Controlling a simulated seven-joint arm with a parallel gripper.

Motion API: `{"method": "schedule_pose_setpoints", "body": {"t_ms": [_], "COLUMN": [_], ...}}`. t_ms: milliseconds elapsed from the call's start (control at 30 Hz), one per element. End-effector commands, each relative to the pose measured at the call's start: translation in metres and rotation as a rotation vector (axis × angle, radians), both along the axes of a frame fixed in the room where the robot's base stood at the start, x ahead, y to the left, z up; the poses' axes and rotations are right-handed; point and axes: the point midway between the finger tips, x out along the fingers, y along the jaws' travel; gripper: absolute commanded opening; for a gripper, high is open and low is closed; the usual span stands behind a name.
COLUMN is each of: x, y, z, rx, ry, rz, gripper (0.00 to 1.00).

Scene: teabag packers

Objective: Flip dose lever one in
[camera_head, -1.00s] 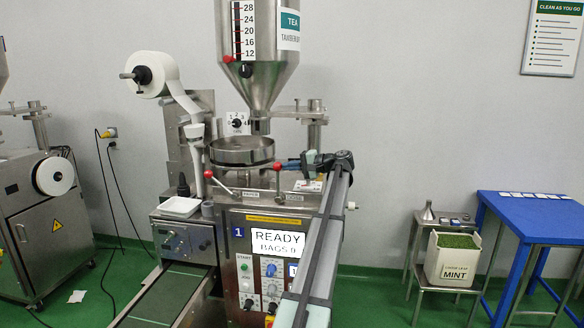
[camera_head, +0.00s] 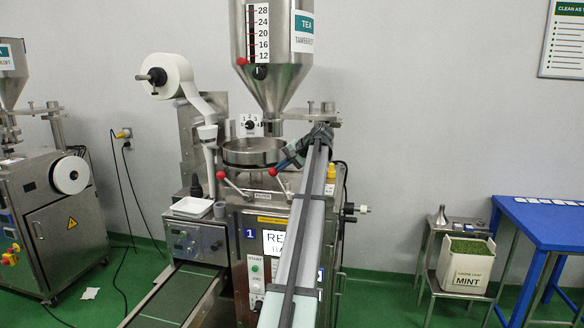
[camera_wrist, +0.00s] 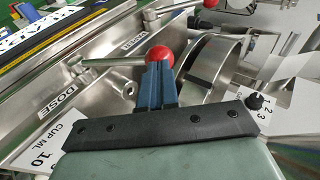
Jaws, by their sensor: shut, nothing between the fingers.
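The dose lever on machine one is a metal rod with a red ball knob (camera_head: 273,173). It leans left from its pivot below the round pan. In the wrist view its red ball (camera_wrist: 160,55) is right at my fingertips, with the rod running left to its mount. A DOSE label (camera_wrist: 58,97) lies on the panel near it. My gripper (camera_head: 284,164) has blue fingers, shut and empty, at the right side of the ball; in the wrist view the fingers (camera_wrist: 158,80) seem to touch it. My arm hides part of the front panel.
The hopper (camera_head: 270,85) stands above the round pan (camera_head: 252,152). A white tray (camera_head: 191,207) is at the left. A blue table (camera_head: 540,222) and a mint box (camera_head: 466,268) stand right.

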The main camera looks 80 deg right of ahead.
Motion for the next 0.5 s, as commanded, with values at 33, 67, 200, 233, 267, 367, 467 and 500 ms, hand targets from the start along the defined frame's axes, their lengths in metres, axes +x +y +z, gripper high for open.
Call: {"method": "schedule_pose_setpoints", "body": {"t_ms": [33, 67, 200, 233, 267, 367, 467, 500], "x": [0.009, 0.013, 0.028, 0.031, 0.034, 0.041, 0.047, 0.049], "y": [-0.001, -0.001, 0.0, 0.0, 0.0, 0.0, 0.0, 0.0], "z": [0.0, -0.001, -0.007, -0.008, -0.009, -0.013, -0.018, -0.019], "rx": [-0.001, 0.0, -0.001, -0.002, -0.001, -0.001, 0.0, 0.0], "ry": [0.041, 0.067, 0.177, 0.198, 0.218, 0.277, 0.278, 0.277], "rz": [0.004, 0.003, 0.004, 0.003, 0.004, 0.002, 0.001, 0.001], "gripper": [0.0, 0.0, 0.0, 0.0, 0.0, 0.0, 0.0, 0.0]}}
